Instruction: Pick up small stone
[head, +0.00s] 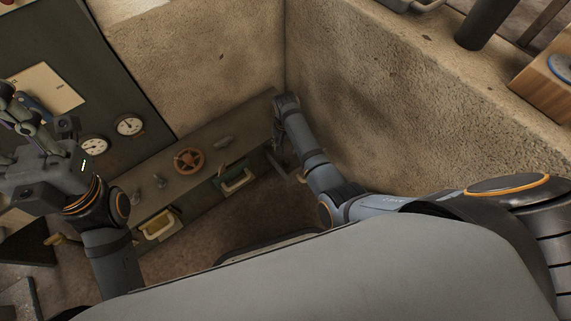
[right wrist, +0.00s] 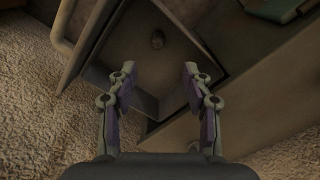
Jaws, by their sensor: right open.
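In the head view my right gripper (head: 282,160) is beside the right end of the bench, partly hidden by my arm; the stone cannot be made out there. My left gripper (head: 22,118) is at the far left, before the dark panel, and its jaw state is unclear.
A bench (head: 190,185) carries an orange handwheel (head: 188,160) and small grey fittings. Its front has a yellow handle (head: 158,225) and a pale handle (head: 238,182). A rough wall (head: 390,100) stands close to my right arm. Gauges (head: 130,125) sit on the dark panel.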

